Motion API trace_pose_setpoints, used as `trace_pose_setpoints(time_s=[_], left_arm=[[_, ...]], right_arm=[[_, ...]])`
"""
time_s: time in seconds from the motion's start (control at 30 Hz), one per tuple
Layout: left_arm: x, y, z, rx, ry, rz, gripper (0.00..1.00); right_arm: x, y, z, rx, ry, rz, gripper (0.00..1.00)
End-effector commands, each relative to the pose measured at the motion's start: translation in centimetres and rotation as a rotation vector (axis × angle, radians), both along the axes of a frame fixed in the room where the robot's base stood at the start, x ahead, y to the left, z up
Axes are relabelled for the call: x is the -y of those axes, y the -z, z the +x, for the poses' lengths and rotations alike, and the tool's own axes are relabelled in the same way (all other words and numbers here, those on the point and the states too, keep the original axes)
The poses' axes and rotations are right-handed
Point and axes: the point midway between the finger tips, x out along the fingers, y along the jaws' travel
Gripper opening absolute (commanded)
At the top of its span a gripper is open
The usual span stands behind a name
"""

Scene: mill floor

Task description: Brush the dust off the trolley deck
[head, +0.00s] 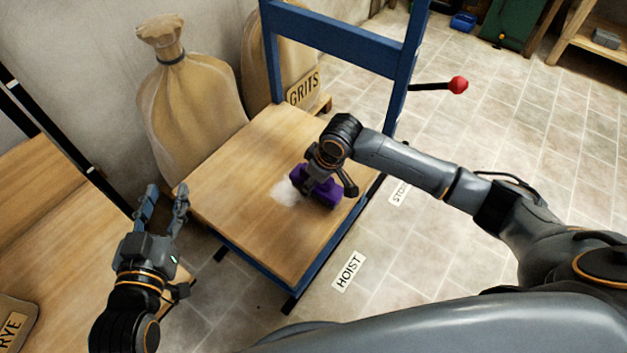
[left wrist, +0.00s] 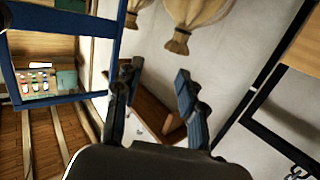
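The trolley deck (head: 240,160) is a flat wooden board in a blue frame, in the middle of the head view. A pale patch of dust (head: 287,194) lies near its middle. A purple brush (head: 318,188) rests on or just above the deck beside the dust, on its right. My right gripper (head: 325,180) is over the brush and shut on it; the arm hides part of the fingers. My left gripper (head: 163,200) is open and empty, left of the deck's near left corner. Its spread fingers also show in the left wrist view (left wrist: 155,95).
Tied sacks (head: 190,105) stand behind the deck's left edge. The blue trolley handle (head: 335,35) rises at the back. A lever with a red knob (head: 458,85) sticks out right. A wooden platform (head: 50,225) is at left. Tiled floor is open at right.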

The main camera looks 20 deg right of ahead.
Motion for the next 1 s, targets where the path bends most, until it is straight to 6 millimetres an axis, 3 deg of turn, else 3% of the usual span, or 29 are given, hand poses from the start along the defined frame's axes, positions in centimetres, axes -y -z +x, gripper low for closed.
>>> trace_pose_setpoints(time_s=[1.0], left_arm=[[0.1,-0.7,0.1,0.042,0.002,-0.011,0.40]], right_arm=[[0.0,1.2,0.0,0.000,0.000,0.000,0.20]])
